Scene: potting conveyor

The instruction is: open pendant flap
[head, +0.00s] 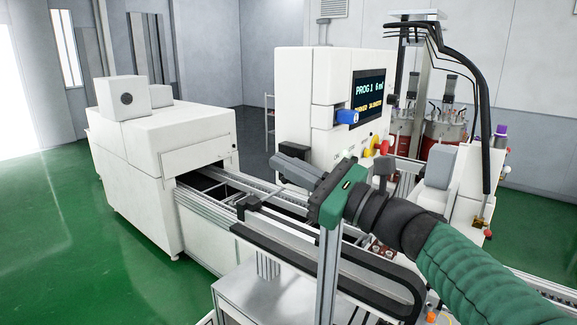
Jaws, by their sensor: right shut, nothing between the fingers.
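The white control cabinet (292,95) stands at the centre, with a dark screen (369,90) on its right-facing side showing "PROG" text. A blue piece (346,117) sticks out at the screen's lower left corner. I cannot make out which part is the pendant flap, or whether it is open. My right gripper (278,164) is in front of the cabinet's lower part, above the conveyor, pointing left. Its dark fingers are closed and empty, apart from the blue piece and below it. My left gripper is out of view.
A yellow knob (369,141) and a red button (383,147) sit below the screen. The conveyor (225,186) runs from a white box-shaped machine (160,150) on the left. Black cables (482,110) hang at the right. Green floor is free at the left.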

